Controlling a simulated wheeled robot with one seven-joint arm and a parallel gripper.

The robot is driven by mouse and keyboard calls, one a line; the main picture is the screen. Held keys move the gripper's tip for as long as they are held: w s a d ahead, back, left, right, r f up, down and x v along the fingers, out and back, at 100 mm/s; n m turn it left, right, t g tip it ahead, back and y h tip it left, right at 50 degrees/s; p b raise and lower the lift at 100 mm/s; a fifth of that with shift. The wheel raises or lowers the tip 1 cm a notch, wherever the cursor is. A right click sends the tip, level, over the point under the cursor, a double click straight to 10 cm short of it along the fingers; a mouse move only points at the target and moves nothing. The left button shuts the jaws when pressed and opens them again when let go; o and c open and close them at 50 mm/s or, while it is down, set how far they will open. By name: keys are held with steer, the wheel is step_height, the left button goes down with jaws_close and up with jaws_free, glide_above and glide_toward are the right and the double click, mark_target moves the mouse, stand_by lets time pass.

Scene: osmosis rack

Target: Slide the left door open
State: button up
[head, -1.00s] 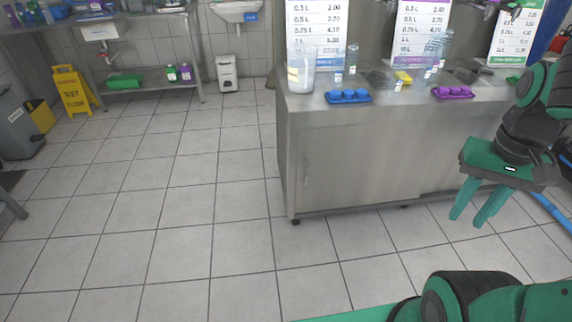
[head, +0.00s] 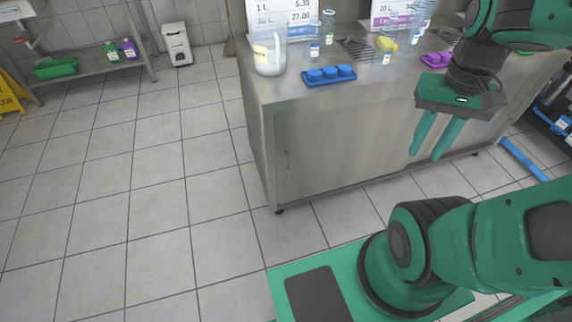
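The left door (head: 325,150) is a flat steel panel on the front of the steel cabinet. It looks closed at its left edge. A slim upright recessed handle (head: 289,164) shows near that edge. My gripper (head: 426,155) hangs in front of the cabinet's right part, fingers pointing down. Its two green fingers are apart with nothing between them. It is well to the right of the handle and apart from it. My arm and gripper hide part of the cabinet front on the right.
The countertop (head: 290,92) holds a clear jug (head: 269,55), a blue tray (head: 329,76), small bottles and a purple tray (head: 436,60). Blue pipe (head: 523,160) lies at the right. Tiled floor left of the cabinet is clear.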

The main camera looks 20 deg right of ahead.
steer(key=shift+d, duration=0.1)
steer(key=w+d+f+n+h, duration=0.15)
steer(key=w+f, duration=0.35)
steer(key=w, duration=0.8)
steer(key=n+t, duration=0.3)
steer(key=t, duration=0.2)
glide_above(288, 179)
steer(key=f, duration=4.2)
steer(key=shift+w+d, duration=0.15)
steer(key=shift+w, duration=0.15)
